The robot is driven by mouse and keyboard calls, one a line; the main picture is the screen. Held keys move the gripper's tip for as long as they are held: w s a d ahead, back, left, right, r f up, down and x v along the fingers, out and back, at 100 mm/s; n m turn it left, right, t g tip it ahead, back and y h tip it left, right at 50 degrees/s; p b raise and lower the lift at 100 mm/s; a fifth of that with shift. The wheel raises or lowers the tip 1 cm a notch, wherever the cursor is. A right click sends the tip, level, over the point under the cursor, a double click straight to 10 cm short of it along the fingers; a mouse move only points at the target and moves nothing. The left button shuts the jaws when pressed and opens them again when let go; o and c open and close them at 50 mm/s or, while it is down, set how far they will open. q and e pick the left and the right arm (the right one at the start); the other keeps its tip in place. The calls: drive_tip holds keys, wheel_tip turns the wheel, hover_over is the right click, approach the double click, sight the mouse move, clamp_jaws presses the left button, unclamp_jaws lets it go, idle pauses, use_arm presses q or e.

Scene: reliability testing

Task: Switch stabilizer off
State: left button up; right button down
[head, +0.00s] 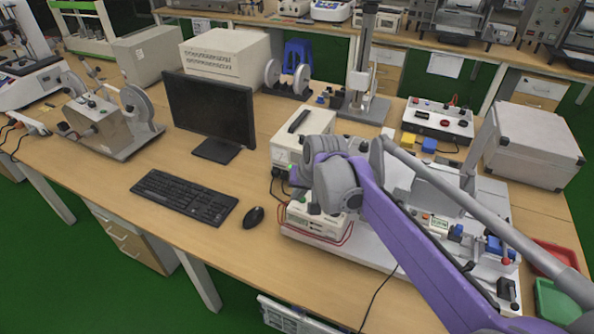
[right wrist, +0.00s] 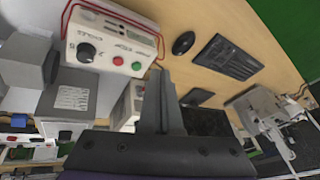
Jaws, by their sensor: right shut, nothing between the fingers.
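A cream box-shaped unit (head: 290,152) with a black handle on top stands right of the monitor; it may be the stabilizer, but I see no label and no switch on it. My purple right arm crosses in front of its lower right part. My right gripper (right wrist: 161,85) is shut and empty in the right wrist view, with a pale casing (right wrist: 122,112) partly hidden behind its fingers. A white control box (right wrist: 108,45) with a black knob and red and green buttons is up and left of the fingers, apart from them. My left gripper is not in view.
The control box stands on a white test rig (head: 360,252) under my right arm. A monitor (head: 210,110), keyboard (head: 184,196) and mouse (head: 254,216) are to the left. A grey case (head: 535,146) stands at right. The table front by the mouse is clear.

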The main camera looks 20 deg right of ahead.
drive_tip(key=w+d+f+m, duration=0.1)
drive_tip(key=w+d+m, duration=0.1)
drive_tip(key=w+d, duration=0.4)
drive_tip(key=w+d+f+m, duration=0.2)
drive_tip(key=w+d, duration=0.4)
drive_tip(key=w, duration=0.5)
drive_tip(key=shift+w+d+y, duration=0.25)
drive_tip(key=shift+w+y, duration=0.05)
drive_tip(key=shift+y, duration=0.1)
drive_tip(key=p+x, duration=0.1)
drive_tip(key=x, duration=1.3)
drive_tip(key=shift+s+a+f+t+h+b, duration=0.2)
drive_tip(key=shift+t+h+b, duration=0.1)
drive_tip(key=shift+t+b, duration=0.1)
